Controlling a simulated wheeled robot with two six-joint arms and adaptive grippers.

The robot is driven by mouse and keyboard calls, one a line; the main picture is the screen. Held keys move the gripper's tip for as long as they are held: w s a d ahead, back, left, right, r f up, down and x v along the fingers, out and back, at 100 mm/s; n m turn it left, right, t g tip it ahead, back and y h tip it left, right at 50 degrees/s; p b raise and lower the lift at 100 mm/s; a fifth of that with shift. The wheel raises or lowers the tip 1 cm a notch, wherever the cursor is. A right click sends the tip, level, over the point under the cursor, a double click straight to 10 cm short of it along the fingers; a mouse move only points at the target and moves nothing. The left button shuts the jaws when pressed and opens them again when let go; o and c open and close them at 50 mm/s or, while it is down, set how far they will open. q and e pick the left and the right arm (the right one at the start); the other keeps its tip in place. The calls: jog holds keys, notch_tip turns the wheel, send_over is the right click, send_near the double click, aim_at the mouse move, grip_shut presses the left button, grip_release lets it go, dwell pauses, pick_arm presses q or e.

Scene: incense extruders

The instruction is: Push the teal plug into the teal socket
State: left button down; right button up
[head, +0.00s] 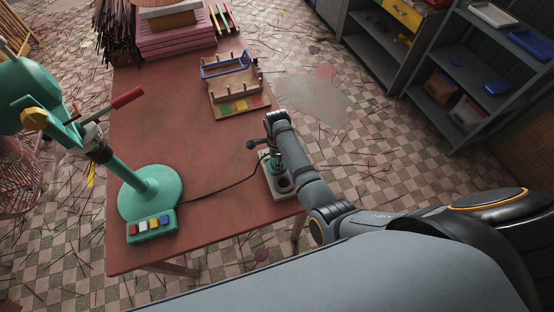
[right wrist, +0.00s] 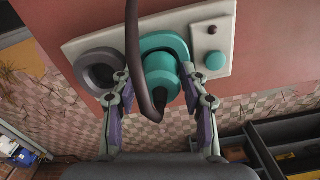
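The teal plug (right wrist: 160,75) is at the teal socket (right wrist: 172,44) on a pale plate (right wrist: 220,30), its cable end toward the camera. It looks lined up with the socket; how deep it sits cannot be told. My right gripper (right wrist: 158,85) has a finger on either side of the plug; a gap shows on the left, so it looks open around the plug. The dark cable hides part of that side. In the head view my right gripper (head: 274,158) points down over the plate, mostly hiding plug and socket. My left gripper is not in view.
A dark round socket (right wrist: 100,72) lies left of the teal one, and a teal button (right wrist: 215,61) right. The cable (head: 225,187) crosses the red table (head: 205,120) to a teal machine (head: 150,190). A wooden rack (head: 235,85) stands farther back. The table's middle is clear.

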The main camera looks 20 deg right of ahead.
jog(key=shift+o, duration=1)
jog(key=shift+r, duration=0.2)
notch_tip(320, 180, up, 7)
jog(key=shift+r, duration=0.1)
